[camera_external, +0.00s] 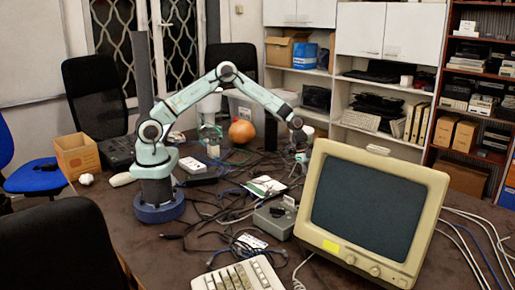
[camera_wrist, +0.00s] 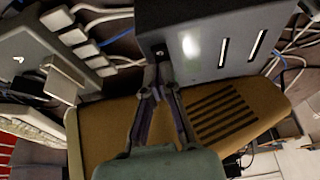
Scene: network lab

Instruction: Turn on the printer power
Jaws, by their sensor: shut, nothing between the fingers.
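A dark grey box (camera_wrist: 210,40) with two long slots and a bright glossy patch fills the upper middle of the wrist view. It may be the printer; I cannot tell for certain. A small round dark spot (camera_wrist: 160,53), perhaps a button, is on its face near the lower left corner. My gripper (camera_wrist: 158,72) is shut and empty, with its fingertips right at that corner, just below the spot. I cannot tell whether they touch. In the external view my gripper (camera_external: 302,157) is low behind the monitor, which hides the grey box there.
The beige monitor (camera_external: 325,242) stands at the front right; a tan vented casing (camera_wrist: 105,125) lies under my fingers in the wrist view. A grey device with white plugs (camera_wrist: 75,36) is at left. A small grey box (camera_external: 272,222), keyboard (camera_external: 240,277) and loose cables crowd the table.

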